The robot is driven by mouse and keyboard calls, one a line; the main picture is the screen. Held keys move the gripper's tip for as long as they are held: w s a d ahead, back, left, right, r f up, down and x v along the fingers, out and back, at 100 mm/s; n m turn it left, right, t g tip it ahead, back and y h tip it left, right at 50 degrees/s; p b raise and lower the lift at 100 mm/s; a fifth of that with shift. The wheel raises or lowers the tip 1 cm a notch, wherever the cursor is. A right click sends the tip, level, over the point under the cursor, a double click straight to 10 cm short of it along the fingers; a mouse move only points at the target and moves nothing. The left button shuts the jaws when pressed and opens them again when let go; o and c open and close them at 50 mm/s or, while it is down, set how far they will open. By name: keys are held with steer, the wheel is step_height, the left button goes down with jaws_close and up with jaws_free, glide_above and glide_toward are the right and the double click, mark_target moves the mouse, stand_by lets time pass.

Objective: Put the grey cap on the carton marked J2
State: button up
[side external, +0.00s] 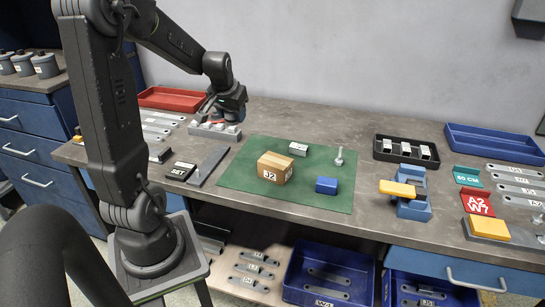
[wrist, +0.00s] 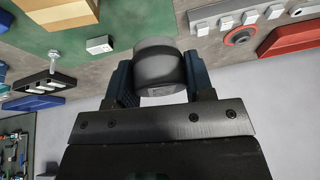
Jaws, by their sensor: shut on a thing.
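The grey cap (wrist: 158,66) is a round, drum-shaped piece between the two fingers of my gripper (wrist: 160,82) in the wrist view. My gripper is shut on it. In the side view my gripper (side external: 226,112) is over the back left of the bench, beyond the green mat, and I cannot make out the cap there. The tan carton marked J2 (side external: 276,168) stands on the green mat (side external: 232,177), to the right of and nearer than my gripper. Its top is bare. Part of it shows at the upper left of the wrist view (wrist: 50,8).
A grey block (side external: 298,148), a blue block (side external: 326,185) and an upright bolt (side external: 339,158) stand on the mat near the carton. A rail with white blocks (side external: 205,131) lies by my gripper, before a red tray (side external: 170,98). A black tray (side external: 388,141) is right.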

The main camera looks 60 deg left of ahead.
steer(key=d+m, duration=0.1)
steer(key=d, duration=0.2)
glide_above(277, 157)
steer(key=s+d, duration=0.1)
step_height(277, 157, down, 6)
steer(key=shift+r, duration=0.1)
steer(key=shift+f, duration=2.05)
steer(key=shift+f, duration=0.1)
steer(key=o, duration=1)
